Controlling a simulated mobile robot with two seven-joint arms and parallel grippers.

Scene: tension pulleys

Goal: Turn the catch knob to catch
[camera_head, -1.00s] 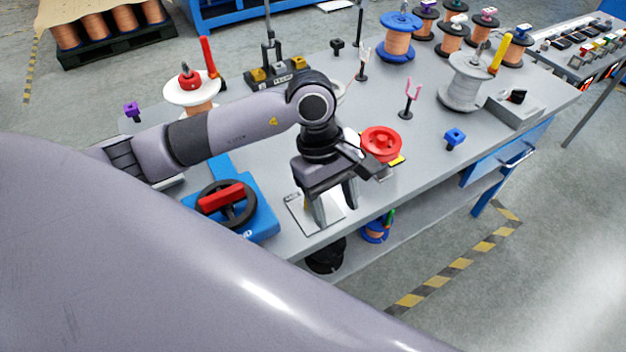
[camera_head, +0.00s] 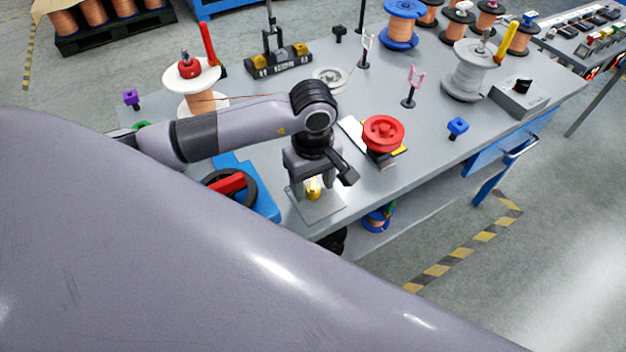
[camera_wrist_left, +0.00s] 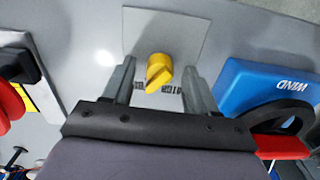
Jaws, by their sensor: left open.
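The yellow catch knob (camera_head: 314,189) stands on a pale square plate (camera_head: 322,211) near the front edge of the bench. In the left wrist view the knob (camera_wrist_left: 158,72) has its grip bar slanted, and dark lettering beside it is partly hidden by the gripper. My left gripper (camera_head: 313,194) points down over the plate. Its jaws are open, with one finger on each side of the knob and a visible gap to both in the wrist view. My right gripper is not in view.
A blue box (camera_wrist_left: 255,88) marked WIND, with a black wheel and red handle (camera_head: 226,183), stands close beside the plate. A red pulley (camera_head: 383,133) is on the other side. A white-flanged copper spool (camera_head: 200,102) stands behind my arm. The bench's right front is mostly clear.

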